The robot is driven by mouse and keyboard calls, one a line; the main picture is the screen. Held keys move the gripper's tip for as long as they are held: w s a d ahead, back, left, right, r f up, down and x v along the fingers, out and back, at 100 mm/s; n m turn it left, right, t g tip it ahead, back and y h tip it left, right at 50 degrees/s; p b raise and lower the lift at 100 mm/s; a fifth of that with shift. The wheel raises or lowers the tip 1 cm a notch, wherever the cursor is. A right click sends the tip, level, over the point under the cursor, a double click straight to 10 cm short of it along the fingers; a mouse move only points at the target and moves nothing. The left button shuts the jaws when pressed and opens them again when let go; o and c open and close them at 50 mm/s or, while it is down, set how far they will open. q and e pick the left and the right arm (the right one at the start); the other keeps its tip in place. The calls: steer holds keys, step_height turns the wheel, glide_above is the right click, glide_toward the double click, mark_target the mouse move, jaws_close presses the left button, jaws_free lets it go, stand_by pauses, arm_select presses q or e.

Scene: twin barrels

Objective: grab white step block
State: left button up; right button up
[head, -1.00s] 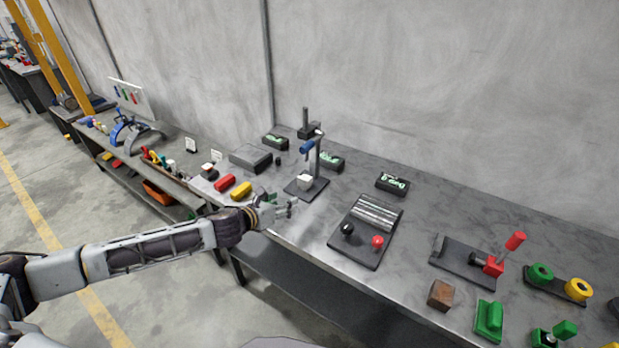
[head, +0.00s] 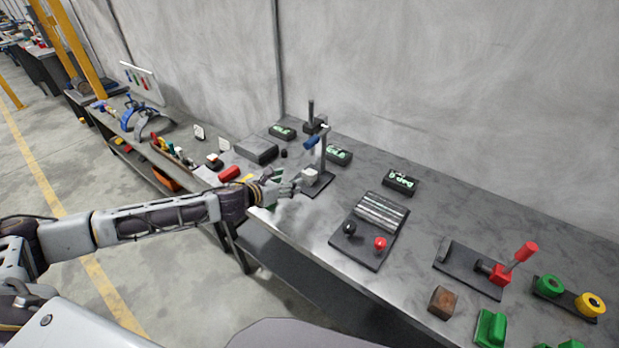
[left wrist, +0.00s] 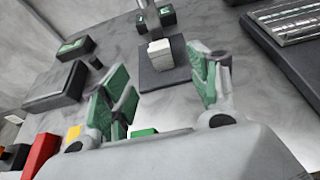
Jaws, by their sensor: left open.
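The white step block (head: 310,177) sits on the dark base plate of a small press stand (head: 322,158), near the table's back-left part. In the left wrist view the white step block (left wrist: 160,54) stands upright on the dark plate (left wrist: 165,78), ahead of and between my fingers. My left gripper (head: 296,185) is open and empty, just left of the block and apart from it. Its green-padded fingers show in the left wrist view (left wrist: 165,90). My right gripper is not in view.
A grey box (head: 256,150) and a red block (head: 229,173) lie left of the stand. A plate with silver cylinders and two ball knobs (head: 368,232) lies to the right. A black labelled box (head: 399,182) stands behind it. Bare table lies between the stand and this plate.

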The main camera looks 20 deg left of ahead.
mark_target(305, 175)
arm_select(q)
steer(key=shift+x, duration=3.8)
steer(key=shift+w+d+f, duration=0.15)
steer(key=shift+w+f, duration=0.05)
steer(key=shift+w, duration=0.15)
steer(key=shift+w, duration=0.1)
steer(key=shift+x, duration=2.5)
steer(key=shift+f, duration=0.2)
jaws_close()
